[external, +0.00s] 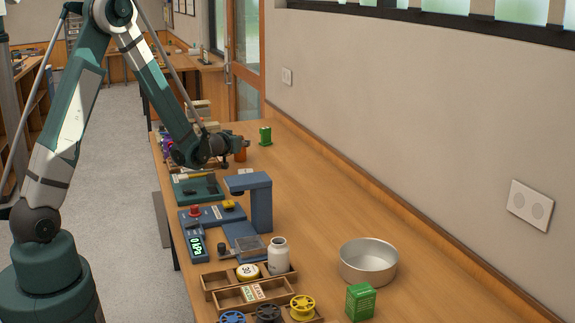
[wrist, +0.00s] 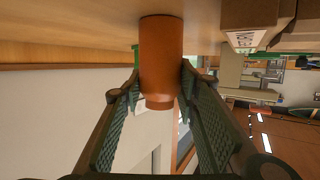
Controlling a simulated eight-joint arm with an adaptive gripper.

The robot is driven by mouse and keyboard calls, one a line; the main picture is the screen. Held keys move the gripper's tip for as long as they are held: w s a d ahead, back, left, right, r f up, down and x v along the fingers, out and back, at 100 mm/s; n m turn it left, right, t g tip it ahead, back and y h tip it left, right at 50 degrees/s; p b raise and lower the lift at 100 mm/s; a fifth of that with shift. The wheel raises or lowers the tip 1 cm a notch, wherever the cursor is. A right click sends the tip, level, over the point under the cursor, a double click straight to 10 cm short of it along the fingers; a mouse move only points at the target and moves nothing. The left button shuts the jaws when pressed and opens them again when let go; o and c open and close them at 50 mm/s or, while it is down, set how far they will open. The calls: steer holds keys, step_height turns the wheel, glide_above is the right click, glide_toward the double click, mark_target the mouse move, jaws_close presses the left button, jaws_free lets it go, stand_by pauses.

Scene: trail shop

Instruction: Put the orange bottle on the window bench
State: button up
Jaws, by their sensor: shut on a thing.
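The orange bottle (wrist: 161,60) stands between the two fingers of my gripper (wrist: 160,88) in the wrist view, which shows the scene upside down. The fingers are shut on its sides. In the external view the bottle (external: 241,155) is partly hidden by my gripper (external: 236,146), at the far part of the long wooden bench (external: 325,205). I cannot tell whether its base touches the wood. Another wooden bench (external: 206,66) stands in the back by a window; I cannot tell which one is the window bench.
A green canister (external: 265,136) stands just beyond the bottle. The bench's middle right is clear.

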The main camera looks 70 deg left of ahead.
steer(key=shift+r+p, duration=1.35)
steer(key=shift+r, duration=3.65)
steer(key=shift+d, duration=0.1)
steer(key=w+d+f+m+t+h, duration=0.1)
steer(key=w+d+m+t+h, duration=0.1)
steer(key=w+d, duration=0.55)
steer(key=w+d+m+t+h, duration=0.15)
steer(key=w+d, duration=0.25)
steer(key=d, duration=0.6)
steer(key=w+d+f+m+t+h, duration=0.1)
steer(key=w+d+m+h, duration=0.1)
steer(key=w+d, duration=0.55)
steer(key=w+d+m+t+h, duration=0.1)
steer(key=w+d+m+h, duration=0.1)
steer(key=d, duration=1.4)
steer(key=w+d+r+m+t+h, duration=0.1)
steer(key=w+d+m+h, duration=0.2)
steer(key=d, duration=1.4)
steer(key=shift+w+d+r+m+h, duration=0.25)
steer(key=shift+w+m+h, duration=0.1)
steer(key=shift+w+h, duration=0.45)
steer(key=shift+d+f, duration=0.1)
